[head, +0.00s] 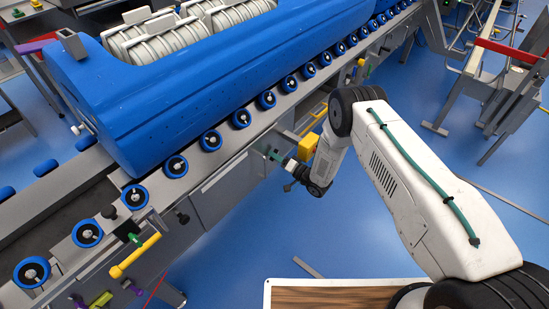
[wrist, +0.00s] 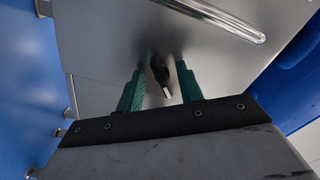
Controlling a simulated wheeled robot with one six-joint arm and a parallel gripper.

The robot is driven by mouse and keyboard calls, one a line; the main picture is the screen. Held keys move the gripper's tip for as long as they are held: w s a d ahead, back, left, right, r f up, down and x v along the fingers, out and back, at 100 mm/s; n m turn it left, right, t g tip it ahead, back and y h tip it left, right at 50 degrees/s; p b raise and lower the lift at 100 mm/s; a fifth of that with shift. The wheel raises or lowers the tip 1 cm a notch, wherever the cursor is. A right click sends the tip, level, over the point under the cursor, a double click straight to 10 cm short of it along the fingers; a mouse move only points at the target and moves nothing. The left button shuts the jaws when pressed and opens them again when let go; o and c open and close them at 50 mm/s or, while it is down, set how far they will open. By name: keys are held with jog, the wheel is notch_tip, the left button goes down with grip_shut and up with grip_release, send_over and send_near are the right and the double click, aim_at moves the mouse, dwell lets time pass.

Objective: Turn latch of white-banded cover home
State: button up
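My gripper (head: 272,153) reaches the front side of the conveyor frame in the head view. In the wrist view its two green fingers (wrist: 160,68) are apart, one on each side of a small black latch (wrist: 159,73) with a pale tip. Gaps show between the latch and both fingers. The latch sits on a grey metal cover (wrist: 100,35). In the head view a grey panel with a white band (head: 222,172) lies just left of my gripper. I cannot tell whether this is the same cover. The latch is not clear in the head view.
A large blue tub (head: 170,95) lies on the conveyor above blue rollers (head: 211,141). A yellow handle (head: 135,255) sticks out at lower left, and a yellow block (head: 307,146) is beside my wrist. A shiny bar (wrist: 215,18) crosses the wrist view's top.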

jog(key=v, duration=0.7)
jog(key=shift+s+d, duration=0.25)
jog(key=shift+s, duration=0.05)
